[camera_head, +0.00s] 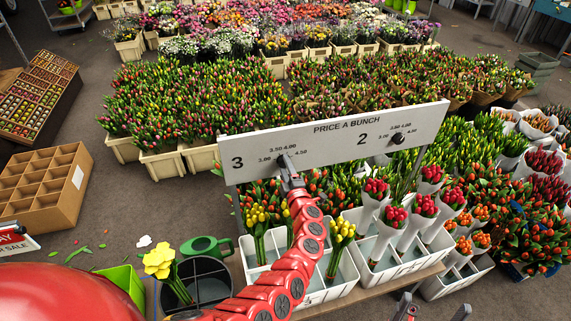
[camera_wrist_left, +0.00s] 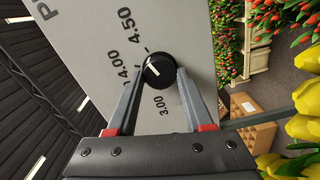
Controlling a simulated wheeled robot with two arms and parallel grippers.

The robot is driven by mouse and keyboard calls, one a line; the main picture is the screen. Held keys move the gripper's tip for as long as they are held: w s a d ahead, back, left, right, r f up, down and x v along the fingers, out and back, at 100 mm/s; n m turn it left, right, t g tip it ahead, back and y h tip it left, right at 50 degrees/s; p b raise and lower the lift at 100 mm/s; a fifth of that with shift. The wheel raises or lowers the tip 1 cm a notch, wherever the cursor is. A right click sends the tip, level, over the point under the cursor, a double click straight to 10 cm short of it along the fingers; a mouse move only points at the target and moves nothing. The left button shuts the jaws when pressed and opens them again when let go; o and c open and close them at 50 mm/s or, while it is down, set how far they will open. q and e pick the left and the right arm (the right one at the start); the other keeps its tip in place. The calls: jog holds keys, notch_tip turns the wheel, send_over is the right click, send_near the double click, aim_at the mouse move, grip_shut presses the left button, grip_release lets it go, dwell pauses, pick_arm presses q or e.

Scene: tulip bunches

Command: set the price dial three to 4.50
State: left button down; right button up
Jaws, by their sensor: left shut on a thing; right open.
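The price board (camera_head: 335,140) stands over the tulip crates, headed "PRICE A BUNCH". Dial three is the dial beside the "3" at its left; in the head view my left gripper (camera_head: 286,163) covers it. In the left wrist view dial three is a round black knob (camera_wrist_left: 159,71) with a white pointer line on its face. My left gripper (camera_wrist_left: 159,75) is shut on the knob, one finger on each side. The 3.00, 4.00 and 4.50 marks show around it; I cannot tell exactly which mark the line meets. My right gripper (camera_head: 432,310) is open and empty at the bottom edge.
Dial two (camera_head: 397,138) is at the right of the board. White crates (camera_head: 340,290) with tulip bunches stand below it. A green watering can (camera_head: 205,248) and a dark round tub (camera_head: 208,284) are left of my left arm.

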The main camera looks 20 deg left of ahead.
pick_arm(q)
jog(key=shift+m+p, duration=0.3)
jog(key=shift+m, duration=0.3)
jog(key=shift+f, duration=0.1)
jog(key=shift+c, duration=1.4)
grip_release()
jog(key=shift+d, duration=0.1)
jog(key=b+v, duration=0.4)
jog(key=v, duration=1.3)
jog(key=shift+s, duration=0.2)
jog(key=shift+d, duration=0.1)
